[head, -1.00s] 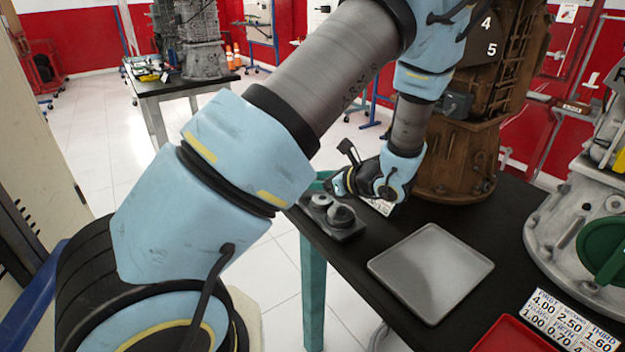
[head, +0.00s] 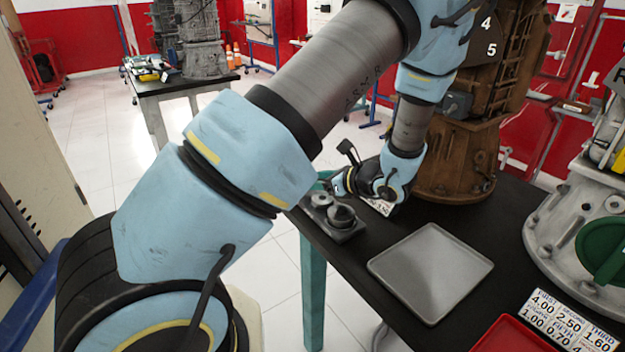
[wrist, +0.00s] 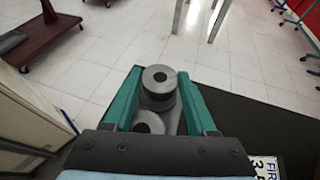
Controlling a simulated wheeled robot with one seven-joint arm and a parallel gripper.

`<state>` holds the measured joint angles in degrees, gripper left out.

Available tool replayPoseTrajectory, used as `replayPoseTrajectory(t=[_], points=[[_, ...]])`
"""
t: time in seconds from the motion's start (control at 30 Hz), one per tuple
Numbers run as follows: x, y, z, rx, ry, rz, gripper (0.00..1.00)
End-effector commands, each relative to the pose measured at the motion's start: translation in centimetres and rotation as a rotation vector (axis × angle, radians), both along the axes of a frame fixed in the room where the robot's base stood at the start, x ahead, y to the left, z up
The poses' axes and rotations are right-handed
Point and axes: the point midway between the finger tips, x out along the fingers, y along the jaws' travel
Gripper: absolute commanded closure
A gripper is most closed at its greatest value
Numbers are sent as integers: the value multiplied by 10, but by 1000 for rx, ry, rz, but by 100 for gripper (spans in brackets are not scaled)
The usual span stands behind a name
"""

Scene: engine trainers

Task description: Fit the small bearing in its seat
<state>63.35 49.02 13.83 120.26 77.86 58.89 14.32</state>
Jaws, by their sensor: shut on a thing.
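A dark grey block (head: 347,235) with two round seats or posts stands at the table's left edge in the head view. My gripper (wrist: 160,76) has its two green fingers on either side of a grey ring with a dark centre, the small bearing (wrist: 158,88), and is shut on it. The bearing is over the far round part of the block; I cannot tell whether it rests fully down in its seat. A second round grey part (wrist: 150,122) shows nearer the palm, partly hidden. In the head view my wrist hides most of the fingers.
A grey square tray (head: 430,272) lies on the black table, with a red tray (head: 515,338) and a number card (head: 570,322) nearby. A brown engine stand (head: 450,160) rises behind my wrist. White floor lies beyond the table's left edge.

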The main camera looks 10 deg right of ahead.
Motion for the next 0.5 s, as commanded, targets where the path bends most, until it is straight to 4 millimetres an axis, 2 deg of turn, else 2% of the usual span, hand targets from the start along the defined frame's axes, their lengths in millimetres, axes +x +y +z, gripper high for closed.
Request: replayPoseTrajectory(t=[0.5], points=[[0,0,-8,1,-1,0,100]])
